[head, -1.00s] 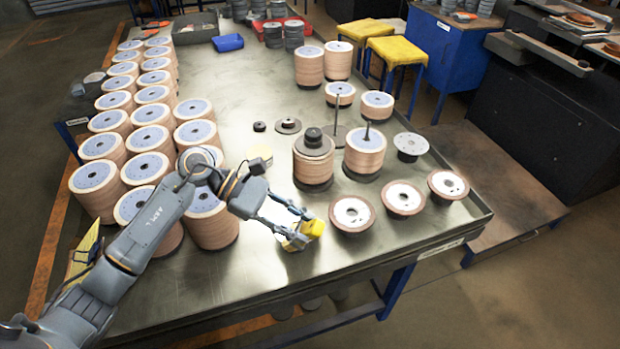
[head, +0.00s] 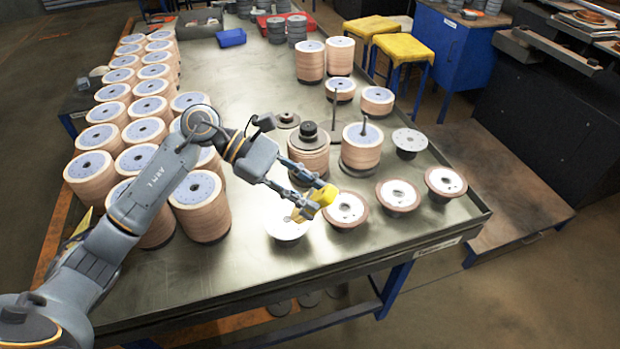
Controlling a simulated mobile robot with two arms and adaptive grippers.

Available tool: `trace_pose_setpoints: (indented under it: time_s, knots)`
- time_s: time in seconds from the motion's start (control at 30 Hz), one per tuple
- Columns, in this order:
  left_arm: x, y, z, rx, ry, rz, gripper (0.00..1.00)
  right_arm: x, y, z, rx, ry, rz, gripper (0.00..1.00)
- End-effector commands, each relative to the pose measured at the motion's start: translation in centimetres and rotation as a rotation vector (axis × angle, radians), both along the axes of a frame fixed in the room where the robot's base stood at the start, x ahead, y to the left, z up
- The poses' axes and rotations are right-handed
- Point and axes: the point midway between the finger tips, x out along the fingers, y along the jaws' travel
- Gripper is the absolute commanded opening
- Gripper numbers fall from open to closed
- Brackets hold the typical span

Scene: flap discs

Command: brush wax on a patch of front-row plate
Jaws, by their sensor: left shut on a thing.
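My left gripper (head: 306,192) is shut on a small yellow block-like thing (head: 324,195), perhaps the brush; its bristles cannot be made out. I cannot tell whether the yellow thing touches this plate. Two similar front-row plates stand to the right, a middle one (head: 398,195) and a right one (head: 446,181). My right gripper is not in view.
Tall stacks of flap discs (head: 200,206) fill the table's left side. Behind the front row stand a disc stack with a dark top (head: 309,150), a spindle stack (head: 361,150) and a pale round plate (head: 410,140). The front strip of the metal table (head: 255,275) is clear.

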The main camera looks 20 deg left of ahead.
Motion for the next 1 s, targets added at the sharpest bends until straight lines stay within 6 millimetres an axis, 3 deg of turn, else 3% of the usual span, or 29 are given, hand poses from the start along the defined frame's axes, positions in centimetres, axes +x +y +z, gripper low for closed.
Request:
trace_pose_setpoints:
  time_s: [0.3,0.87,1.0]
  knots:
    - [0.1,0.3,2.5,0.000,-0.001,0.004,0.00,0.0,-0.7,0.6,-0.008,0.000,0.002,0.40]
    - [0.1,0.3,2.5,0.000,-0.001,0.005,0.00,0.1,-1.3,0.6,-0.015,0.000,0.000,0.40]
    - [-0.7,-0.2,1.9,-0.009,-0.005,0.036,0.00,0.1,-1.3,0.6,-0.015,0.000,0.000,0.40]
